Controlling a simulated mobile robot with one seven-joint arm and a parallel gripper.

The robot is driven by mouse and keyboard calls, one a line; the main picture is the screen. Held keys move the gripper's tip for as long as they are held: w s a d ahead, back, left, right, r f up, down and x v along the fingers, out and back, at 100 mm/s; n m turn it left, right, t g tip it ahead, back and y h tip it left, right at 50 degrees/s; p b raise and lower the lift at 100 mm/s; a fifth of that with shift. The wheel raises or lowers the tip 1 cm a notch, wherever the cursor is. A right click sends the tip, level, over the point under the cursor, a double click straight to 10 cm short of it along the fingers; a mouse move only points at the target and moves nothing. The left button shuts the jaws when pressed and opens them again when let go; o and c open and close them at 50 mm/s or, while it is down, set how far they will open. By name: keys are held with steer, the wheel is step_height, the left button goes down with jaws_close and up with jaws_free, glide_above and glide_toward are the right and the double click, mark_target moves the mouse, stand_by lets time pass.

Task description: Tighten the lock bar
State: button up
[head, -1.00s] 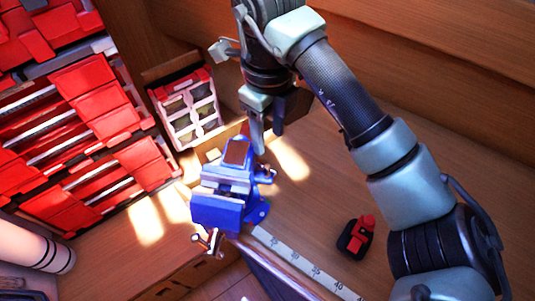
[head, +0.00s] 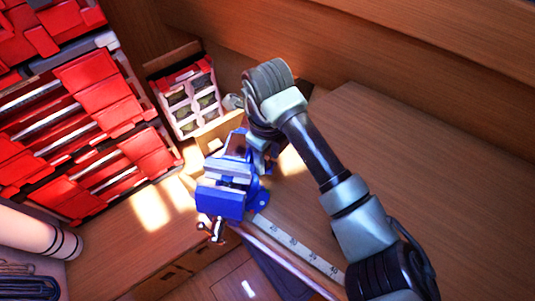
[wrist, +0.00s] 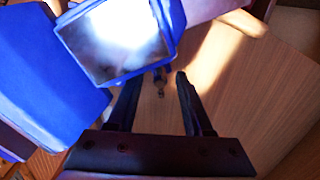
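The blue vise (head: 222,190) stands at the bench edge in the head view, with its crossbar handle (head: 212,229) at the front. In the wrist view the vise's blue body (wrist: 45,75) and bright metal top (wrist: 122,38) fill the upper left. My gripper (wrist: 158,78) is open, its two dark fingers apart beside the vise. A small dark bar end (wrist: 160,83), apparently the lock bar, shows between the fingertips; I cannot tell whether they touch it. In the head view my gripper (head: 262,160) is close against the vise's right side, and hides the lock bar there.
A ruler strip (head: 295,248) runs along the bench's front edge. Red tool drawers (head: 95,120) stand at the left, and a small parts organizer (head: 190,98) is behind the vise. The bench top (head: 420,170) to the right is clear.

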jaws_close()
steer(key=shift+m, duration=0.4)
steer(key=m, duration=0.2)
steer(key=shift+r+m, duration=0.1)
steer(key=shift+m, duration=0.3)
steer(key=m+p, duration=0.1)
steer(key=m, duration=0.2)
steer(key=shift+m, duration=0.4)
steer(key=m+p, duration=0.1)
steer(key=m, duration=0.3)
steer(key=shift+a+m+p, duration=0.1)
steer(key=shift+m+p, duration=0.45)
steer(key=shift+m, duration=0.85)
